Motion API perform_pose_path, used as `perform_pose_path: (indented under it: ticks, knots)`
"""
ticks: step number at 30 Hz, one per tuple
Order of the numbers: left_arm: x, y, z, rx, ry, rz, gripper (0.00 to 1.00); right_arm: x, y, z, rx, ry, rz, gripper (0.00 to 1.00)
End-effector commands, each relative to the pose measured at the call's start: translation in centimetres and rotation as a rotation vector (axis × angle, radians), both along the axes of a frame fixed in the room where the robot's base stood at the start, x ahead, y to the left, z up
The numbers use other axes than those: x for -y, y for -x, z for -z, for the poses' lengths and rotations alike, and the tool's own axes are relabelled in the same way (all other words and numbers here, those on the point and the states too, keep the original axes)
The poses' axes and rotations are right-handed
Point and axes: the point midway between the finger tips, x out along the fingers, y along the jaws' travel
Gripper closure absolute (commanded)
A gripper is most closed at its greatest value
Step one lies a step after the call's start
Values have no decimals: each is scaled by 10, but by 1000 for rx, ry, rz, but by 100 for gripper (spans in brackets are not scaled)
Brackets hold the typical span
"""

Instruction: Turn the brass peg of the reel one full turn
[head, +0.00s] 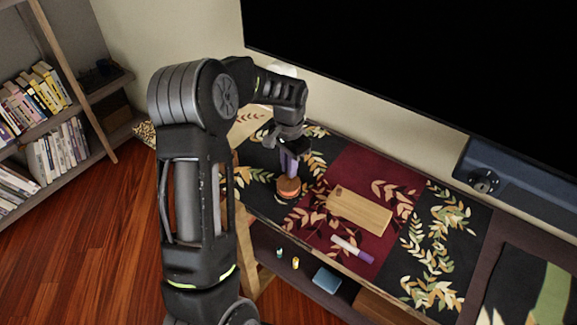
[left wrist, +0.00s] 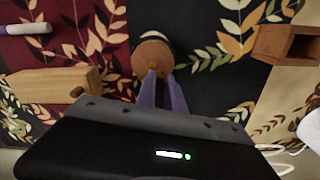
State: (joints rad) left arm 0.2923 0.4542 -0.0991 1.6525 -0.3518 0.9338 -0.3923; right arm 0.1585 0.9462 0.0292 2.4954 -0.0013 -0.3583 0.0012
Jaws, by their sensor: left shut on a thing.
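The reel (head: 288,187) is a small round wooden piece with an orange-brown top, on the dark left part of the patterned cloth. In the left wrist view the reel's round wooden top (left wrist: 150,49) shows just beyond my fingers, with the small brass peg (left wrist: 153,66) on it at the fingertips. My left gripper (head: 289,172) comes down on the reel from above. Its purple fingers (left wrist: 161,76) are close together, shut on the peg, whose lower part they partly hide. My right gripper is in neither view.
A pale wooden block (head: 360,211) lies right of the reel, with a white-and-purple marker (head: 352,249) in front. A brown open-ended box (left wrist: 288,44) stands on the reel's other side in the left wrist view. A large black screen (head: 420,70) rises behind the table.

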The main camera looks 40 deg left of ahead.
Motion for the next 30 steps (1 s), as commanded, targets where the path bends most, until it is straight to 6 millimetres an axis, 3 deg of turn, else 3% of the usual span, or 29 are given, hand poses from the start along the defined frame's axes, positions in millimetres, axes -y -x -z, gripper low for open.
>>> perform_pose_path:
  ticks: [11, 12, 19, 30]
  knots:
    - [0, 0, 0, -1, 0, 5, 100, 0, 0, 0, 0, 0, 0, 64]
    - [0, 0, 0, -1, 0, 5, 85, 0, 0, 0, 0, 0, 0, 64]
    - [0, 0, 0, 0, 0, 4, 66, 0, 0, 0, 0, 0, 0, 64]
    - [0, -1, -5, 1, -1, 4, 65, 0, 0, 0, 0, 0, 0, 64]
